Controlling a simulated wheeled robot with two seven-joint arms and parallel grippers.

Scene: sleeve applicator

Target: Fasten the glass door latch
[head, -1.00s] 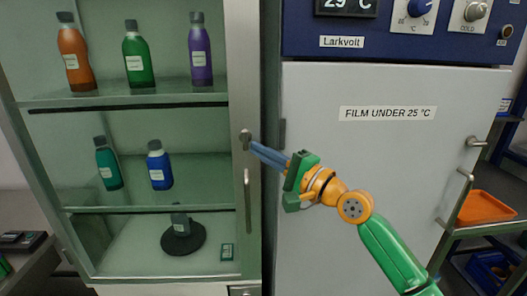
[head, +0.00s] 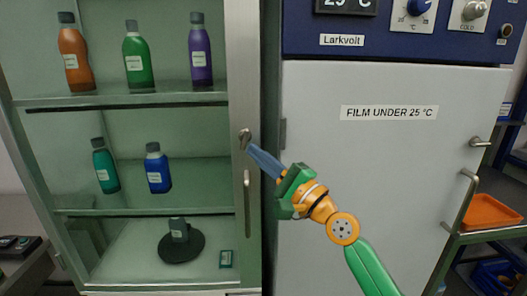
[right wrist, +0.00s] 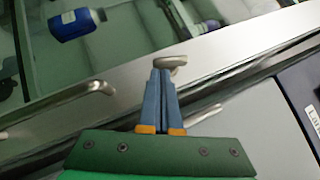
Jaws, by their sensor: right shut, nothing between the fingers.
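The glass door latch (head: 245,136) is a small metal turn piece on the pale frame of the glass cabinet door (head: 243,80). It also shows in the right wrist view (right wrist: 171,61), just beyond my fingertips. My right gripper (head: 252,149) has its blue fingers closed together with nothing between them; it also shows in the right wrist view (right wrist: 160,72). The tips are right at the latch's lower side, touching it or very close; I cannot tell which. The door looks closed against the cabinet. My left gripper is not in view.
A vertical door handle (head: 247,190) lies just below the latch. Bottles, such as the blue bottle (head: 157,168), stand behind the glass. A grey appliance door (head: 400,175) is to the right, with an orange tray (head: 490,212) on a cart beyond.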

